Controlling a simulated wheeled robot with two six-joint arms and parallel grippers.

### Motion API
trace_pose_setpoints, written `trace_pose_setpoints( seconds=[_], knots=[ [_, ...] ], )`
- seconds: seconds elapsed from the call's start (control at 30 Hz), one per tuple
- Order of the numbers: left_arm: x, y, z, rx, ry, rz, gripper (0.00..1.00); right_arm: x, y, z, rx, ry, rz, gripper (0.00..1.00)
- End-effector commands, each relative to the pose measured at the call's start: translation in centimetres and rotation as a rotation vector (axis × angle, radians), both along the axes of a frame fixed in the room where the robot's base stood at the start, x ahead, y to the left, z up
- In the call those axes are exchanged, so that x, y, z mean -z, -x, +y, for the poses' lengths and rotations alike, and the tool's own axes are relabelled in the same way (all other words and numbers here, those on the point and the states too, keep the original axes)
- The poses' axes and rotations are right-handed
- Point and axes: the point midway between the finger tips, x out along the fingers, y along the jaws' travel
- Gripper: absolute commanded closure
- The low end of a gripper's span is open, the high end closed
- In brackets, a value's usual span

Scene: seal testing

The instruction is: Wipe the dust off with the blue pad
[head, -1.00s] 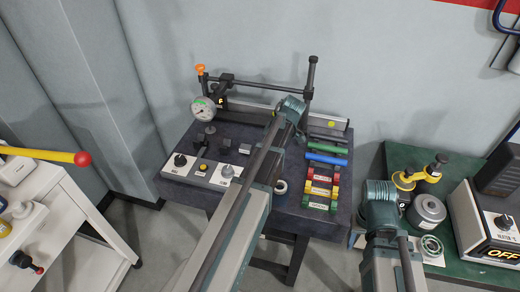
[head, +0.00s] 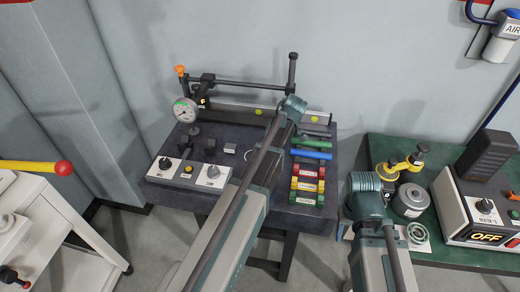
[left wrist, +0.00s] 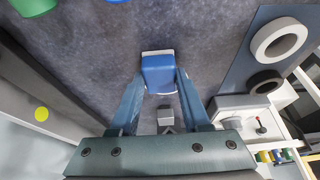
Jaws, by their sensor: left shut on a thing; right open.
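The blue pad (left wrist: 158,73) is between the teal fingers of my left gripper (left wrist: 160,85) in the left wrist view. The gripper is shut on it, and the pad is over the dark mottled table top (left wrist: 95,75). I cannot tell whether the pad touches the top. No distinct dust patch can be made out. In the head view my left arm crosses the dark table (head: 233,136), and its gripper and the pad are hidden. My right gripper (head: 366,190) is over the left edge of the green table; its fingertips are not clear.
A dial gauge (head: 185,110) on a frame stands at the back left of the dark table. A switch box (head: 188,174) is at its front left. Coloured blocks (head: 308,184) and green and blue handles (head: 311,150) lie at right. A heater box (head: 487,215) stands on the green table (head: 440,150).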

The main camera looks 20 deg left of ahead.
Motion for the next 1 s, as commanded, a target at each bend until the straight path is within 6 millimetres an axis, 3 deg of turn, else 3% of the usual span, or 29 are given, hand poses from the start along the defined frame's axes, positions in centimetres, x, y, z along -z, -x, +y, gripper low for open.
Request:
trace_pose_setpoints(
  seconds=[0.47,1.0],
  knots=[
    [0.3,0.0,-0.2,-0.001,0.0,0.001,0.98,0.3,0.0,0.0,0.0,0.0,0.0,0.5],
    [0.1,0.9,3.6,-0.001,-0.001,0.0,0.98,0.1,0.0,0.0,0.0,0.0,0.0,0.5]
  ],
)
